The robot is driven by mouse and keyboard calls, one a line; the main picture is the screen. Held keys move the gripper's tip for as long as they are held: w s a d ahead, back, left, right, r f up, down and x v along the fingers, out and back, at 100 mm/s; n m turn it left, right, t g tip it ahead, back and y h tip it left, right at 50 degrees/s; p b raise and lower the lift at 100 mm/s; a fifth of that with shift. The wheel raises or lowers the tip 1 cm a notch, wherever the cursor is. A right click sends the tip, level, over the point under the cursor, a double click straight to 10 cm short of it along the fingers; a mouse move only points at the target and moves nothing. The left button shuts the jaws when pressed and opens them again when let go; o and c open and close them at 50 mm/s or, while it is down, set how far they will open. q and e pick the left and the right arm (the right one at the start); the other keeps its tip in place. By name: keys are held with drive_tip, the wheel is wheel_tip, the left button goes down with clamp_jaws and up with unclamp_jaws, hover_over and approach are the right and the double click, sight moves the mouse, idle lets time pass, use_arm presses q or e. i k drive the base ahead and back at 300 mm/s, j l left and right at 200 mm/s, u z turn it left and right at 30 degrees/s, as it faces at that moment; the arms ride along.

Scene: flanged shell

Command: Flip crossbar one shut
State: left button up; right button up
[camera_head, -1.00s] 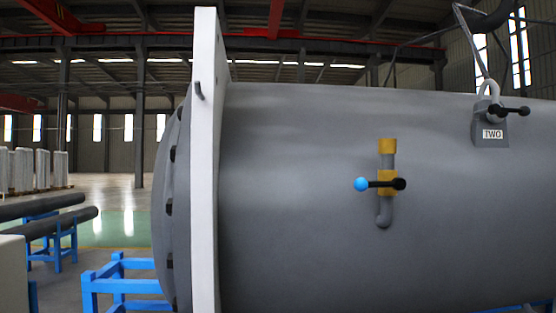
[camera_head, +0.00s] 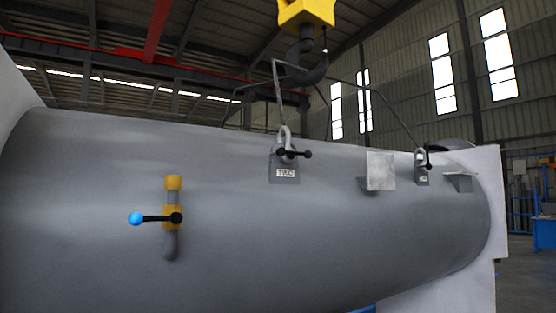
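In the head view a lug labelled TWO (camera_head: 285,166) stands on the upper side of the grey shell. A shackle with a dark crossbar (camera_head: 295,153) sits on it, and a sling leg rises from it. A second lug (camera_head: 423,170) with a shackle and a small dark crossbar (camera_head: 428,160) stands farther right; its label is too small to read. Both dark bars stick out to the right of their shackles. Neither of my grippers shows in this view.
The grey shell (camera_head: 330,225) fills the middle, with white flanges (camera_head: 485,220) at its ends. A yellow crane hook block (camera_head: 306,14) hangs above. Blue stands (camera_head: 543,233) are at the far right.

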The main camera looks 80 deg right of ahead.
sight(426, 144)
drive_tip(key=z, duration=2.95)
drive_tip(key=j+z, duration=0.15)
drive_tip(key=z, duration=0.2)
drive_tip(key=j+z, duration=0.1)
drive_tip(key=z, duration=0.2)
drive_tip(key=j+z, duration=0.15)
drive_tip(key=z, duration=0.2)
